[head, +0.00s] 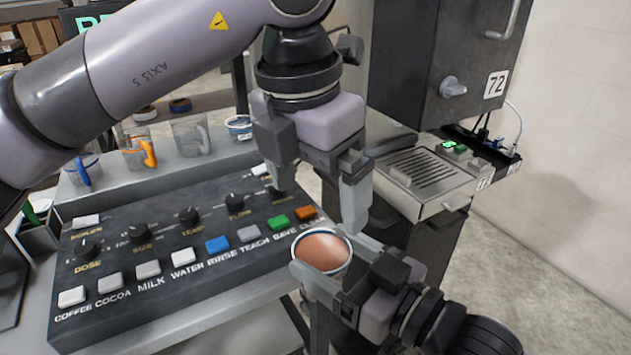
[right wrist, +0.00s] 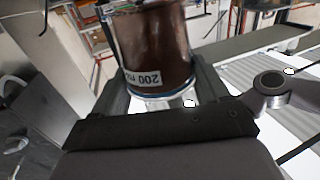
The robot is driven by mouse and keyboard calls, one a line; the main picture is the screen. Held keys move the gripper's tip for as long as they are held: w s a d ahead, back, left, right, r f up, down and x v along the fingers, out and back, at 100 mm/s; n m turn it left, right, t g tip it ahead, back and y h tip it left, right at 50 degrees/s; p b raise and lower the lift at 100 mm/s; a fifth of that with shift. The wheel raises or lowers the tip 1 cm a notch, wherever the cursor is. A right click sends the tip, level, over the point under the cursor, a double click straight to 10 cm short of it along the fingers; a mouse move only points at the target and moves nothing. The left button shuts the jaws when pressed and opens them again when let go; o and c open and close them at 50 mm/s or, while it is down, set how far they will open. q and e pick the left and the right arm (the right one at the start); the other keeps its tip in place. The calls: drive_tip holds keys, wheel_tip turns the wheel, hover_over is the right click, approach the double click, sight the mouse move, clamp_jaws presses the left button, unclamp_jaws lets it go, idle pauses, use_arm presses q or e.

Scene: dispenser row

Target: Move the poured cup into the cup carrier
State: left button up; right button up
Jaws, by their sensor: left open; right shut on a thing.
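The poured cup (head: 322,250) is full of brown liquid and has a pale rim. My right gripper (head: 333,272) is shut on it, off the front right corner of the button panel. In the right wrist view the cup (right wrist: 155,45) sits between both fingers (right wrist: 160,88), its brown side and a "200" label showing upside down. My left gripper (head: 318,192) is open and empty, pointing down above the panel's right end, just above and behind the cup. I cannot make out a cup carrier in either view.
The button panel (head: 180,258) with knobs and coloured buttons fills the counter at left. Clear jugs with blue (head: 82,172) and orange (head: 137,150) handles stand behind it. A dark machine (head: 440,70) with a drip tray (head: 425,172) stands at right. Floor shows at far right.

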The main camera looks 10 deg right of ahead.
sight(325, 253)
use_arm(q)
drive_tip(key=f, duration=0.4)
drive_tip(key=d+f, duration=0.1)
drive_tip(key=f, duration=0.2)
drive_tip(key=w+f, duration=0.1)
drive_tip(key=f, duration=0.3)
drive_tip(key=shift+w+d+f, duration=0.1)
drive_tip(key=shift+d+f, duration=0.05)
drive_tip(key=shift+f, duration=0.2)
drive_tip(key=c, duration=1.1)
drive_tip(key=shift+c, duration=0.2)
use_arm(e)
drive_tip(key=o, duration=1.2)
